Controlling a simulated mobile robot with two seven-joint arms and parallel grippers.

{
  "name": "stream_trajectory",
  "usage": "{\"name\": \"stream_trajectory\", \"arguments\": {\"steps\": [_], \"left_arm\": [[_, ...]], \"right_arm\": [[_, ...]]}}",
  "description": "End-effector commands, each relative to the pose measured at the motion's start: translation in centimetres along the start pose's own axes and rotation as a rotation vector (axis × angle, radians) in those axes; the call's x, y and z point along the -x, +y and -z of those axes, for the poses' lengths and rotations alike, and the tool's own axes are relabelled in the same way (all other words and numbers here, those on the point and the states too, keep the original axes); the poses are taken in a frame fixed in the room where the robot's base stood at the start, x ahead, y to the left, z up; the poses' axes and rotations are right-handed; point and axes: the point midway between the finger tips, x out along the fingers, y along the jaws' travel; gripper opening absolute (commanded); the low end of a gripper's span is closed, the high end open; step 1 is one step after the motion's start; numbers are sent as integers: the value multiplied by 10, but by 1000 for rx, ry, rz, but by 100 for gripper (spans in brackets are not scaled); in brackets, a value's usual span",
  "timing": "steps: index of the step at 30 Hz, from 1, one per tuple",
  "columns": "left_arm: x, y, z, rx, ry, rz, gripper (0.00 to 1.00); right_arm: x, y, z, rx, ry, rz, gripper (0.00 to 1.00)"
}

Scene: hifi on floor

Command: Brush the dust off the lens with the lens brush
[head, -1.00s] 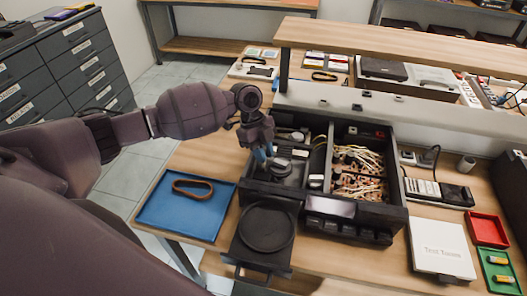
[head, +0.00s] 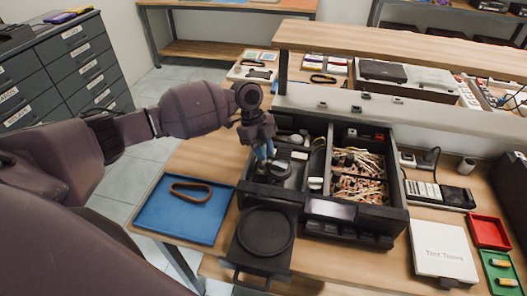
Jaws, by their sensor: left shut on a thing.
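The open hi-fi (head: 400,190) sits on the wooden bench, its insides exposed and its round disc tray (head: 265,232) drawn out at the front. My left gripper (head: 263,152) points down into its left compartment, fingers shut. The lens brush is in it, largely hidden by the fingers and too small to make out. Just below the fingertips is a dark disc mechanism (head: 279,171). The lens is too small to pick out there, and I cannot tell whether the brush touches it. My right gripper is not in view.
A blue tray (head: 160,222) holding a brown belt (head: 192,191) lies left of the hi-fi. A white box (head: 442,250), a red tray (head: 489,231) and a green tray (head: 499,284) lie to the right. A raised shelf (head: 400,52) runs behind.

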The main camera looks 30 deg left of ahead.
Motion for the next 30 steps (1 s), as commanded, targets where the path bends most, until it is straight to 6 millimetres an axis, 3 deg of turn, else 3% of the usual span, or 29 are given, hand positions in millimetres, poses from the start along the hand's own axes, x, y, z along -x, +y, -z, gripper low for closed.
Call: {"name": "stream_trajectory", "arguments": {"steps": [19, 30], "left_arm": [[3, 0, 1, 0, 0, 0, 0], [4, 0, 1, 1, 0, -1, 0]], "right_arm": [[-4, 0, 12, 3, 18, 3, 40], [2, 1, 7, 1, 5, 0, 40]]}}
